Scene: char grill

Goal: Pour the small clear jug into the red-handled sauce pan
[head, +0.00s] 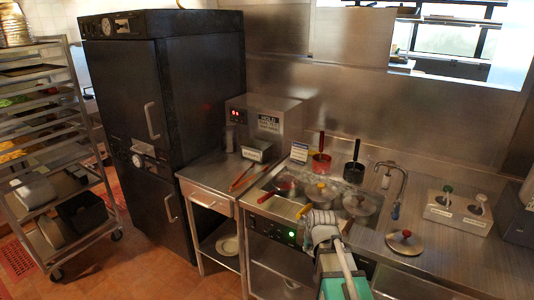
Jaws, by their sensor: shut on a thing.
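My gripper (322,222) is at the front edge of the cooking well, low in the middle of the head view. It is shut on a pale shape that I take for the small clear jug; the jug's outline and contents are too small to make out. A pan with an upright red handle (321,159) sits at the back of the well. Another pan with a red handle slanting to the front left (284,187) sits at the well's left. The gripper is in front of both pans and apart from them.
A pot with a yellow-marked lid (318,192), a black-handled pot (353,172) and another lidded pot (360,204) crowd the well. A faucet (402,184) and a loose lid (405,241) are to the right. Red tongs (243,176) lie on the left counter.

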